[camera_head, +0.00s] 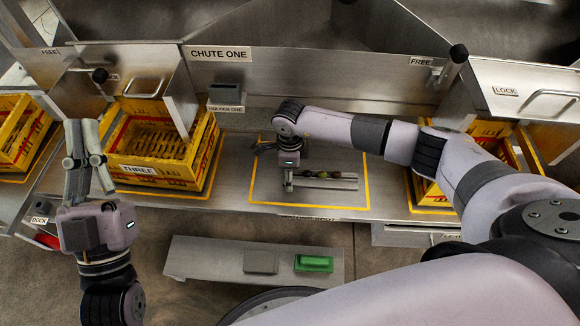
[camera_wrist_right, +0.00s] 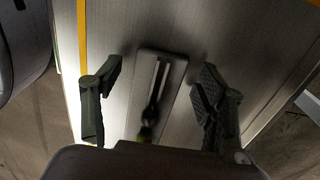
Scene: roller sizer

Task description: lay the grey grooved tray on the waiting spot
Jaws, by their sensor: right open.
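The grey grooved tray (camera_head: 322,184) lies on the metal counter inside a yellow-outlined rectangle (camera_head: 262,190), with small dark, red and green items along it. It also shows in the right wrist view (camera_wrist_right: 176,78), between the spread fingers. My right gripper (camera_head: 289,184) is at the tray's left end in the head view; it is open, and whether a finger touches the tray cannot be told. A small label (camera_head: 308,217) at the outline's front edge is too blurred to read. My left gripper (camera_head: 82,124) points up at the left, away from the tray, with nothing visible in it.
A yellow crate marked THREE (camera_head: 160,182) stands left of the outlined area. Another yellow crate (camera_head: 432,192) is to the right, partly behind my arm. A grey block (camera_head: 261,262) and a green block (camera_head: 313,263) rest on a low front shelf (camera_head: 210,262).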

